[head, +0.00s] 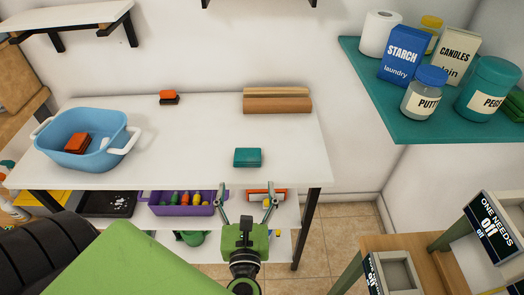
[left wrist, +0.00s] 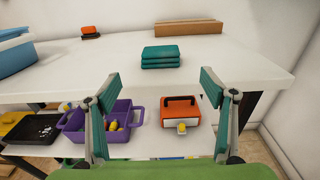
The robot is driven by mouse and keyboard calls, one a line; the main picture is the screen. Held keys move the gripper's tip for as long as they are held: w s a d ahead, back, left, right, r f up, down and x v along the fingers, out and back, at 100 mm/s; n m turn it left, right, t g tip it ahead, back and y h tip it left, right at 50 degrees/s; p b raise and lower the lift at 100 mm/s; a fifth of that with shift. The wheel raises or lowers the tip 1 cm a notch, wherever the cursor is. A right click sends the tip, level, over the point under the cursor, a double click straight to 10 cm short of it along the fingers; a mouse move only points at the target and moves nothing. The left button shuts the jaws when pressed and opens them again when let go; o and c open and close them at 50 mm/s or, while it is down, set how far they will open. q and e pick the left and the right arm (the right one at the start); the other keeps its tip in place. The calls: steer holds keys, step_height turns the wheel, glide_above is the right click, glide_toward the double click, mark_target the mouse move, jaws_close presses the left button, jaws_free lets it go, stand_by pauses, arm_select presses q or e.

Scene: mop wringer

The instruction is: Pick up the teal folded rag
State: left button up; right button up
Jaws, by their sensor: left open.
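The teal folded rag (head: 247,157) lies flat on the white table, toward its front right part. It shows as a stack of folded layers in the left wrist view (left wrist: 161,57). My left gripper (head: 246,192) is open and empty, in front of the table's front edge and apart from the rag. In the left wrist view its two fingers (left wrist: 157,90) stand wide apart, with the rag beyond and between them. My right gripper is not in view.
A blue basin (head: 104,132) holding an orange-brown block stands on the table's left. A wooden block (head: 277,105) and a small orange-and-dark item (head: 169,97) sit at the back. Below, a lower shelf holds a purple caddy (head: 157,208). Table around the rag is clear.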

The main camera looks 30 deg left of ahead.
mark_target(247, 160)
arm_select(q)
steer(key=x, duration=0.1)
steer(key=p+x, duration=0.1)
steer(key=x, duration=0.3)
steer(key=shift+a+r, duration=0.2)
steer(key=shift+r, duration=0.1)
steer(key=p+x, duration=0.2)
steer(key=x, duration=0.4)
steer(key=shift+w+r, duration=0.15)
steer(key=shift+w, duration=0.3)
steer(key=shift+w+a, duration=0.3)
steer(key=shift+w, duration=0.15)
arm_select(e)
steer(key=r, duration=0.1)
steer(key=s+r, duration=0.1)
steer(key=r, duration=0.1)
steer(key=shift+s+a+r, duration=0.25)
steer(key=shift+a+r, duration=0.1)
arm_select(q)
steer(key=c, duration=1.1)
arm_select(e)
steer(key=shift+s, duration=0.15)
